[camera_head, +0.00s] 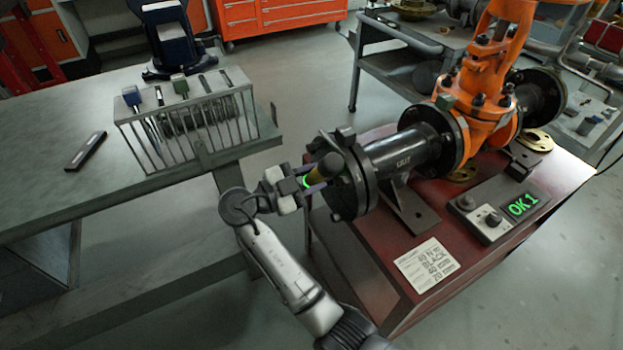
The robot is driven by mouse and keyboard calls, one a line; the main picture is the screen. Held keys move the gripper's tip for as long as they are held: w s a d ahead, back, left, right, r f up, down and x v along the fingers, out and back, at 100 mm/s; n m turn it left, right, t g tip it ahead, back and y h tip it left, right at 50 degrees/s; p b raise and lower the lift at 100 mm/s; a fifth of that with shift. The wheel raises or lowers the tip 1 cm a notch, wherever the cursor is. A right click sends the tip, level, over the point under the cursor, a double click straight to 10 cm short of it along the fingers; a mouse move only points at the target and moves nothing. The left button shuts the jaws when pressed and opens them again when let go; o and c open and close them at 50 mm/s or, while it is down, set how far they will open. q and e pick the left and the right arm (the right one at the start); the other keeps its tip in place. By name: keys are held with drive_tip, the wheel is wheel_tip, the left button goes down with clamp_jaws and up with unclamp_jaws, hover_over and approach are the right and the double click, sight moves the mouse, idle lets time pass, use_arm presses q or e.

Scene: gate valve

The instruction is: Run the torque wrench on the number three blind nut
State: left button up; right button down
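My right gripper (305,187) is at the left end of the valve assembly, with its fingers around a torque wrench (328,163). The wrench has a dark and yellow body and a green lit ring. It is in front of the black blind flange (351,188) and hides part of its face. Several nuts and bolts show around the flange rim; I cannot read their numbers, or tell whether the wrench is on a nut. A control box (483,214) on the red bench has a display (522,205) reading "OK 1" in green. My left gripper is not in view.
The orange valve (487,75) and black pipe (402,152) sit on the red bench (395,268). A printed card (427,265) lies near its front edge. A wire tool rack (187,118) and a dark bar (85,151) are on the grey table (60,205). Floor separates table and bench.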

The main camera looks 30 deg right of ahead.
drive_tip(key=shift+r, duration=0.1)
idle(0.3)
drive_tip(key=shift+d+b, duration=0.15)
drive_tip(key=shift+b, duration=0.2)
idle(0.3)
drive_tip(key=shift+d+b, duration=0.15)
drive_tip(key=shift+b, duration=0.15)
idle(0.5)
drive_tip(key=shift+d+b, duration=0.15)
drive_tip(key=shift+b, duration=0.2)
idle(0.3)
idle(0.6)
drive_tip(key=shift+b, duration=0.35)
idle(0.4)
drive_tip(key=shift+a+b, duration=0.2)
drive_tip(key=shift+b, duration=0.1)
